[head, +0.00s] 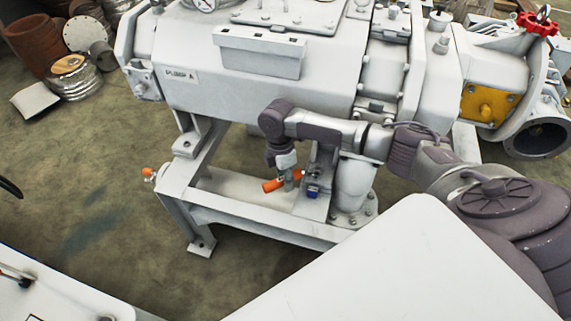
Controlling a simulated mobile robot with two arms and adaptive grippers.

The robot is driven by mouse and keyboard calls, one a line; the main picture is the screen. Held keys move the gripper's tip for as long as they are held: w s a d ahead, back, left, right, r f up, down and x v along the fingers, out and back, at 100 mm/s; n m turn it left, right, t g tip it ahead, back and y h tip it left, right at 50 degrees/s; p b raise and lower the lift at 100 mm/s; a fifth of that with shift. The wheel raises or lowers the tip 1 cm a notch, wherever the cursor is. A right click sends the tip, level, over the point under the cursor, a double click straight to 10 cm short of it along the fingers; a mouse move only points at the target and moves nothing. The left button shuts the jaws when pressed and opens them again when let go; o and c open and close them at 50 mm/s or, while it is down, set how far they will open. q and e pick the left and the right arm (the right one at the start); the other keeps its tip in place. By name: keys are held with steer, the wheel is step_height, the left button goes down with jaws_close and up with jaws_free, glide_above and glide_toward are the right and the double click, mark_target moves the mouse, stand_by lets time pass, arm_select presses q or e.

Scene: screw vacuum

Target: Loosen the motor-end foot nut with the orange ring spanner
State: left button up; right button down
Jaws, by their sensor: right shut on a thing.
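The orange ring spanner (271,185) is by the machine's frame, below the pump body. My right gripper (287,180) points down and is shut on the spanner; its fingers hide the middle of the tool. The spanner's orange end sticks out to the left, and a little orange shows right of the fingers. A small blue part (313,191), perhaps the foot nut, is on the foot bracket just right of the gripper. I cannot tell whether the spanner's ring is around it. My left gripper is not in view.
The white pump (260,85) stands close above my right gripper on a white frame (260,225). A bolted round pedestal (355,190) is right of the bracket. Another orange-tipped part (149,174) is at the frame's left end. The floor at left is mostly free.

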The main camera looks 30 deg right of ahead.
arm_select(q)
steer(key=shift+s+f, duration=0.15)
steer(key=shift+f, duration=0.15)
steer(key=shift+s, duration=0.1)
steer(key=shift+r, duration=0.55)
arm_select(e)
steer(key=shift+f, duration=0.65)
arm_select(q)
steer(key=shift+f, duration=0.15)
arm_select(e)
steer(key=shift+s, duration=0.1)
